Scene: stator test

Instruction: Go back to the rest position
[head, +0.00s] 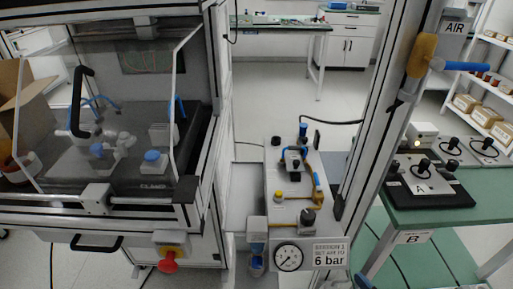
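Neither of my grippers shows in the head view, so I cannot see whether they are open or shut or holding anything. The task names no other object. In front of me is a narrow grey test station (262,228) with a round pressure gauge (288,257) and a "6 bar" label (329,256) on its front. A blue-handled clamp (292,157) and a yellow cap (279,196) are on its top.
A clear-walled enclosure (122,165) with a black handle and a red emergency knob (167,263) stands at left. A frame post (385,130) carries a blue-handled AIR valve (424,56). A green table (480,195) holds control boxes at right.

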